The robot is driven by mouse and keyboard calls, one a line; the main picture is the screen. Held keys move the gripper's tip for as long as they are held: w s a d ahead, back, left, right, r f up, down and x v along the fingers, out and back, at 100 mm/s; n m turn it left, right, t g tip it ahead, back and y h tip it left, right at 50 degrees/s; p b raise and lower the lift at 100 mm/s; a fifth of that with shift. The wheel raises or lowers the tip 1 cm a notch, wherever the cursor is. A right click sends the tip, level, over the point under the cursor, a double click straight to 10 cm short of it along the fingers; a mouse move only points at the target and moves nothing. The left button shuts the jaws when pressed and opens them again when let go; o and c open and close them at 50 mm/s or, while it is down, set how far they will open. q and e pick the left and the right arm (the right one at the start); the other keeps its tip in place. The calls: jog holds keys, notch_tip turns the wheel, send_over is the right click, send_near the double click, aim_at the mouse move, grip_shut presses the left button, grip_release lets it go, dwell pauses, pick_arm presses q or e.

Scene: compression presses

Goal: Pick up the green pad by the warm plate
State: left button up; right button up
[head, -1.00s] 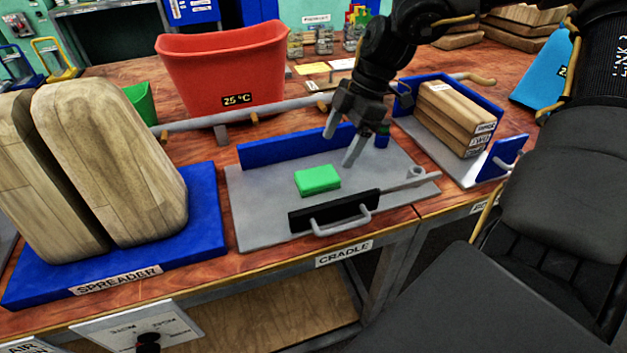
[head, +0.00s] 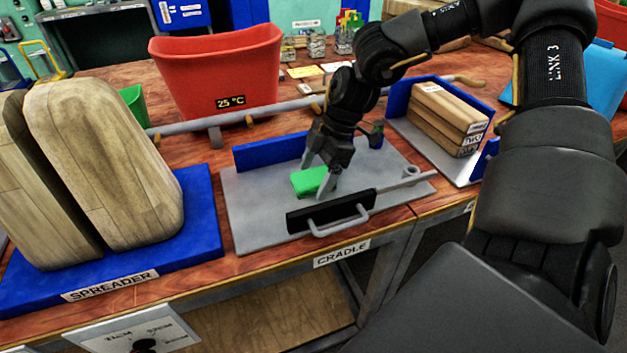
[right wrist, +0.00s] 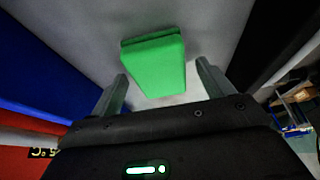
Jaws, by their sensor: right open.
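The green pad (head: 309,182) lies flat on the grey plate (head: 256,210) of the station labelled CRADLE. My right gripper (head: 319,178) is open and comes down over the pad, hiding its right part in the head view. In the right wrist view the pad (right wrist: 155,62) lies ahead of the two fingers (right wrist: 160,88), with its near end reaching toward the gap between them. I cannot tell whether a finger touches it. No plate labelled warm can be read. My left gripper is not in view.
A blue wall (head: 270,153) stands behind the pad, and a black bar with a handle (head: 330,211) stands in front. A red bin (head: 218,75) marked 25 °C is behind. Wooden blocks (head: 447,118) stand right, and large wooden forms (head: 105,165) stand left on a blue base.

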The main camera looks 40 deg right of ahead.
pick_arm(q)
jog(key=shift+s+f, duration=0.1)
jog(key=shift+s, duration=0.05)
pick_arm(e)
jog(key=c, duration=1)
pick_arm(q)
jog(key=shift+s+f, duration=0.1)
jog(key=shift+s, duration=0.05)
pick_arm(e)
jog(key=shift+c, duration=0.3)
jog(key=shift+r, duration=0.15)
